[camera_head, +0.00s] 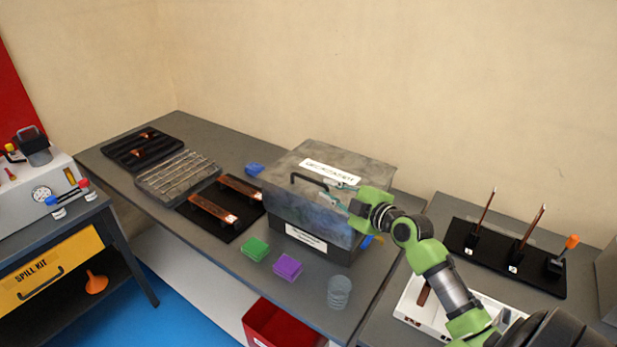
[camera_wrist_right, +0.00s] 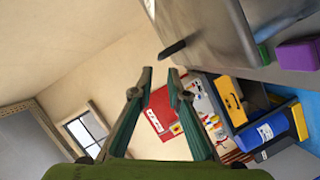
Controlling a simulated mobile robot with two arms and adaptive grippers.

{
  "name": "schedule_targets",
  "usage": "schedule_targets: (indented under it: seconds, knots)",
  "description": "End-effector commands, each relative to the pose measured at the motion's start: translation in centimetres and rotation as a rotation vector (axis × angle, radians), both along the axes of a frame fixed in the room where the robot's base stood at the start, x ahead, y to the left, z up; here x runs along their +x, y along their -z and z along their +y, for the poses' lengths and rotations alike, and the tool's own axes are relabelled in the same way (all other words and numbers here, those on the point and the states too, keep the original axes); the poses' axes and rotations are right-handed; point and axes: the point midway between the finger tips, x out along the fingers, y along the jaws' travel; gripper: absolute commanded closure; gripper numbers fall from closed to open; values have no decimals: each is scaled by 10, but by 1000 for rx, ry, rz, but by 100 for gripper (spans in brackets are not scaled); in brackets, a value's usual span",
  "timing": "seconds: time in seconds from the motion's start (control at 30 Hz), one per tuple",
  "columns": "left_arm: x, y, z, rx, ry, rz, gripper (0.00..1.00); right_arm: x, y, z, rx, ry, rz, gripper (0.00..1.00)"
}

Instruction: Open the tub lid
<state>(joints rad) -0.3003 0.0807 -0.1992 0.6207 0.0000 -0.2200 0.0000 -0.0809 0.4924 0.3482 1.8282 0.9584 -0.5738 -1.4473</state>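The tub (camera_head: 300,215) is a grey, cloudy box on a dark base with a white label, standing on the grey bench. Its lid (camera_head: 345,155) is down and carries a white label. A black bar handle (camera_head: 308,178) sits at the lid's front edge. My right gripper (camera_head: 328,193) is at the right end of this handle, its fingers partly apart. In the right wrist view the fingertips (camera_wrist_right: 160,72) have a gap with nothing between them, and the dark handle (camera_wrist_right: 172,49) shows just beyond them. My left gripper is not in view.
Green (camera_head: 255,248) and purple (camera_head: 288,267) pads and a stack of clear discs (camera_head: 339,292) lie in front of the tub. Copper bars on a black mat (camera_head: 240,232) lie to its left. A black rack with upright rods (camera_head: 470,255) stands at right.

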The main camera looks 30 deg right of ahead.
Motion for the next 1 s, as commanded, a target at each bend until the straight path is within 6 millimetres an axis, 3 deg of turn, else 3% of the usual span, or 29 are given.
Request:
schedule_targets:
  seconds: [0.2, 0.5, 0.7, 1.0]
  knots:
    - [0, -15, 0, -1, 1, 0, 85, 41, 5, 3, 4, 1, -1, 85]
    - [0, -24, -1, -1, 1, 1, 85, 81, 17, 6, 3, 0, 1, 85]
    - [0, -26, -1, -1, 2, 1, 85, 93, 20, 7, 0, -1, 1, 85]
    - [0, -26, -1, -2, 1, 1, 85, 95, 21, 7, 0, -1, 2, 85]
